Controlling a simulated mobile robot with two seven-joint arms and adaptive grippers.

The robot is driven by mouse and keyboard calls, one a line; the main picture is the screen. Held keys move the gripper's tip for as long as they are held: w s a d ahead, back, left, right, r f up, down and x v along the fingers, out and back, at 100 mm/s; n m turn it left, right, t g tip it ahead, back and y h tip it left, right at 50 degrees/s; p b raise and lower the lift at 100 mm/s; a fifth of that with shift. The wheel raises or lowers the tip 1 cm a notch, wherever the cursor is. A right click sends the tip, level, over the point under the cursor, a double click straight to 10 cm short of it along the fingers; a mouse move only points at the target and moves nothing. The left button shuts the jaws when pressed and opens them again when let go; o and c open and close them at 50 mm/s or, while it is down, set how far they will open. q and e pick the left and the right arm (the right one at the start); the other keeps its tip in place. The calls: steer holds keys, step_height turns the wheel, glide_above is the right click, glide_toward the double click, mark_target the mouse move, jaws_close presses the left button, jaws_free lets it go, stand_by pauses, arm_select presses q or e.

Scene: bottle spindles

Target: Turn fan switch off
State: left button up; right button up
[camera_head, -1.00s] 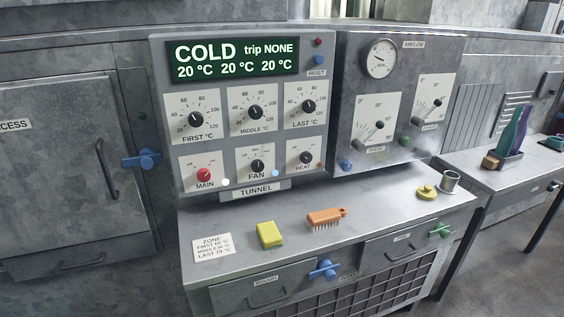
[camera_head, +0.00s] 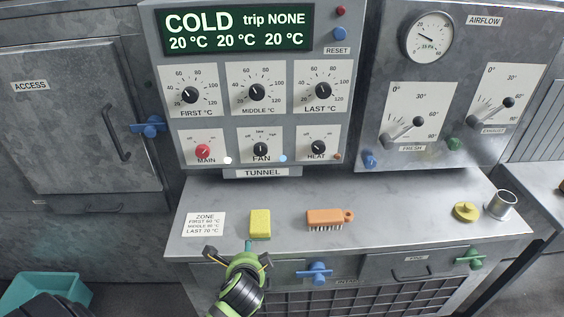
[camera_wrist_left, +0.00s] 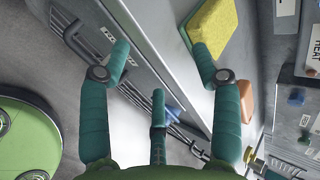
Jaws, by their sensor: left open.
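The fan switch (camera_head: 260,149) is a small black knob on the lower row of the tunnel panel, between the red main knob (camera_head: 202,151) and the black heat knob (camera_head: 318,148). Its exact pointer position is too small to read surely. A light blue lamp (camera_head: 283,158) sits beside it. My left gripper (camera_head: 238,256) is in front of the bench edge, below and nearer than the panel. In the left wrist view its teal fingers (camera_wrist_left: 165,75) are spread apart with nothing between them. The fan switch is not recognizable there. My right gripper is not in view.
A yellow sponge (camera_head: 260,223), an orange brush (camera_head: 325,219), a yellow disc (camera_head: 466,211) and a metal cup (camera_head: 500,204) stand on the bench top (camera_head: 400,205). A zone card (camera_head: 205,224) lies left of the sponge. Blue (camera_head: 318,272) and green (camera_head: 470,258) handles project from the front.

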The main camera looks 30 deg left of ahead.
mark_target(260, 152)
arm_select(q)
steer(key=w+a+r+m, duration=0.1)
steer(key=w+r, duration=0.1)
steer(key=w+a+r+m+t+y, duration=0.1)
steer(key=w+r+m, duration=0.1)
steer(key=w+a+r+m+t+y, duration=0.1)
steer(key=w+r+m, duration=0.1)
steer(key=shift+w+a, duration=0.25)
steer(key=shift+a, duration=0.1)
steer(key=w+a+r+m+t, duration=0.1)
steer(key=w+a+r+m, duration=0.1)
steer(key=w+r+m, duration=0.1)
steer(key=w+a+r+m+t+y, duration=0.1)
steer(key=w+r+m+t, duration=0.1)
steer(key=w+m, duration=0.3)
steer(key=w+a+r+m+t, duration=0.2)
steer(key=w+r+m, duration=0.1)
steer(key=w, duration=0.5)
steer(key=shift+a+r+m+y, duration=0.3)
steer(key=shift+r+m+y, duration=0.1)
steer(key=shift+m, duration=0.3)
steer(key=c, duration=1.2)
